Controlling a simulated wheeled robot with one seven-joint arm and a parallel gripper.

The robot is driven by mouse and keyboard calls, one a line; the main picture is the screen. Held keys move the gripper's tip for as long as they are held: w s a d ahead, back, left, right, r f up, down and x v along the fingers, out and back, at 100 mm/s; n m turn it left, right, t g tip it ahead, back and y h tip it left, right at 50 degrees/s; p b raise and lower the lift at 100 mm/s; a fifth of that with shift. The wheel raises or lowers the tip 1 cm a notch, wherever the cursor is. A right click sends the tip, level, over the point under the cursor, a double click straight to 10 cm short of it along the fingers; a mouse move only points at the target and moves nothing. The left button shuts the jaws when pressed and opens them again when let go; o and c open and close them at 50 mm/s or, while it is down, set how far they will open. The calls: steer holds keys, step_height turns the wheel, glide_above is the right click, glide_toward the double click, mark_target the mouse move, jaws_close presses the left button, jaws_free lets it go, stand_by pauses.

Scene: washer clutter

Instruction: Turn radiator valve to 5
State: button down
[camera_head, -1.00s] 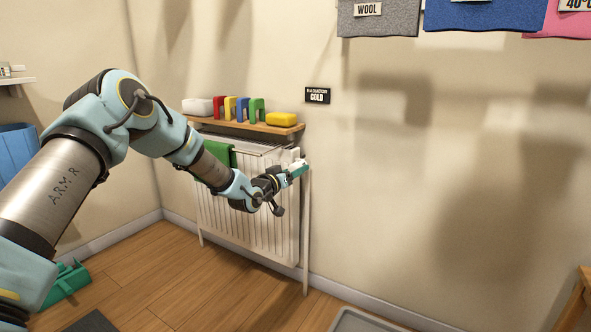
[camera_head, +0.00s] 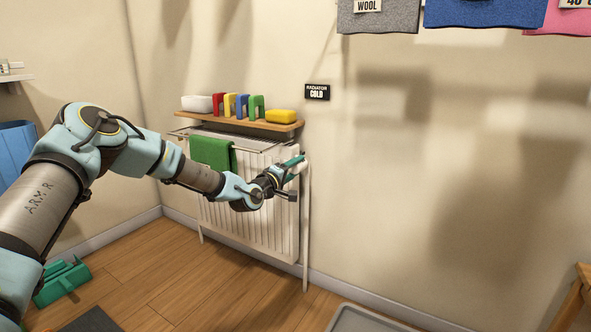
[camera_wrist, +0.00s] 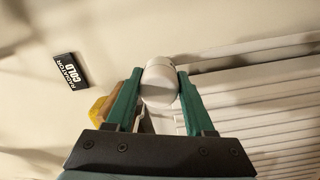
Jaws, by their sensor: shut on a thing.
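The white radiator (camera_head: 245,200) stands against the wall. Its round white valve knob (camera_wrist: 160,84) shows at the middle of the wrist view. My gripper (camera_head: 296,163) is at the radiator's upper right end, and its two green fingers (camera_wrist: 155,93) are shut on the knob, one on each side. In the head view the fingers mostly hide the knob. No numbers on the knob can be read. A black sign (camera_head: 317,92) on the wall reads "RADIATOR COLD"; it also shows in the wrist view (camera_wrist: 70,71).
A wooden shelf (camera_head: 262,124) above the radiator holds a white item, several coloured brackets and a yellow block (camera_head: 281,116). A green cloth (camera_head: 212,152) hangs on a rack at the radiator. A green crate (camera_head: 62,282) and a grey tray (camera_head: 352,320) are on the floor.

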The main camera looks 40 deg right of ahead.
steer(key=n, duration=0.2)
steer(key=n+b, duration=0.1)
steer(key=n, duration=0.1)
steer(key=shift+f+n, duration=0.2)
steer(key=shift+n, duration=0.2)
steer(key=shift+r+n+b, duration=0.1)
steer(key=shift+n+b, duration=0.65)
steer(key=shift+n, duration=1.15)
steer(key=shift+r, duration=0.1)
steer(key=shift+c, duration=1.4)
jaws_free()
steer(key=p+v, duration=0.2)
steer(key=v, duration=0.8)
steer(key=shift+s+a, duration=0.25)
steer(key=shift+a, duration=0.05)
